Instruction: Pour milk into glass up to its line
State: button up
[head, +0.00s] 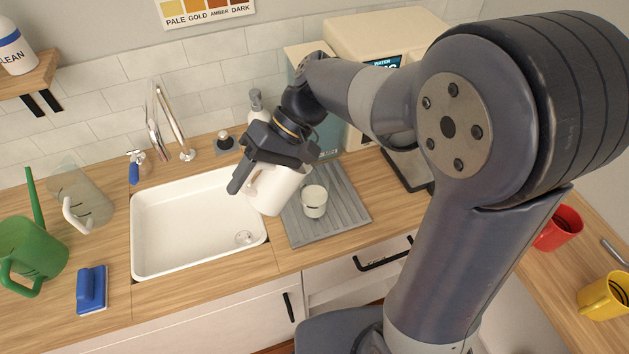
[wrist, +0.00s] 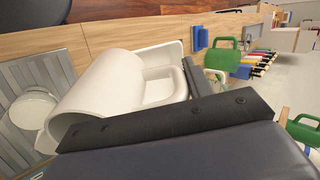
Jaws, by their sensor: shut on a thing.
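The white milk jug (head: 275,191) is held in my gripper (head: 246,178) over the right part of the sink and the edge of the grey drainer. It looks tilted toward the glass (head: 314,201). The glass stands on the drainer and has white milk in it; I cannot make out its line. In the wrist view the jug (wrist: 98,98) lies tilted beside my gripper's dark fingers (wrist: 180,115), its mouth toward the glass (wrist: 33,107). The jug's inside and any stream of milk are hidden.
The white sink (head: 160,238) is left of the grey ribbed drainer (head: 350,212). A clear jug (head: 80,195), a green watering can (head: 32,250) and a blue sponge brush (head: 91,289) stand on the left counter. A dispenser (head: 256,106) and boxy machine are behind. Red (head: 558,228) and yellow mugs (head: 603,297) are at right.

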aim_at(257, 189)
jog(key=f+t+h, duration=0.1)
jog(key=f+h, duration=0.1)
jog(key=f, duration=0.1)
jog(key=shift+s+a+f+t+h, duration=0.2)
jog(key=shift+a+f+t+h, duration=0.05)
jog(key=shift+a+t+h, duration=0.15)
jog(key=shift+d+r+t+h+p, duration=0.15)
jog(key=shift+t+h+p, duration=0.35)
jog(key=shift+h+p, duration=0.25)
jog(key=shift+t+h+p, duration=0.5)
jog(key=shift+h+p, duration=0.1)
jog(key=shift+h, duration=0.15)
jog(key=shift+w+d+f+t+h, duration=0.15)
jog(key=shift+f+t+h, duration=0.15)
jog(key=shift+h, duration=0.2)
jog(key=shift+w+d+f+t+h, duration=0.2)
jog(key=shift+f+t+h, duration=0.1)
jog(key=shift+f+h, duration=0.15)
